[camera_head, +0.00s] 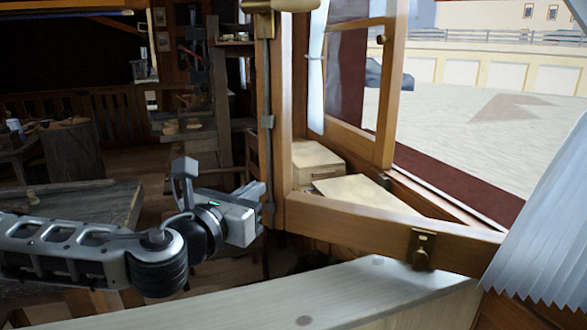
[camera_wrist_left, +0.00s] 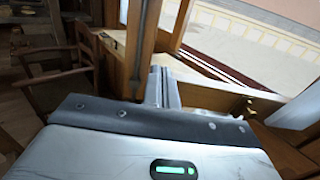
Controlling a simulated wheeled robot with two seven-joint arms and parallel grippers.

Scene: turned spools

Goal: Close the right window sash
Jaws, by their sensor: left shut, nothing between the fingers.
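The near window sash, which I take as the right one, stands swung into the room. Its wooden stile (camera_head: 276,110) carries a metal rod, and its bottom rail (camera_head: 350,222) runs right to a brass fitting (camera_head: 422,250). The sash also shows in the left wrist view (camera_wrist_left: 138,50). My left gripper (camera_head: 262,203) is shut and empty at the lower end of the stile, on its room side. The gripper's fingers (camera_wrist_left: 162,88) show close to the stile in the left wrist view; I cannot tell whether they touch. My right gripper is not in view.
Another sash (camera_head: 384,90) stands open behind. Wooden boxes (camera_head: 315,160) sit on the sill between. A pale curtain (camera_head: 545,230) hangs at the right. A light wooden surface (camera_head: 250,305) crosses the front. A chair (camera_wrist_left: 85,60) stands left of the gripper.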

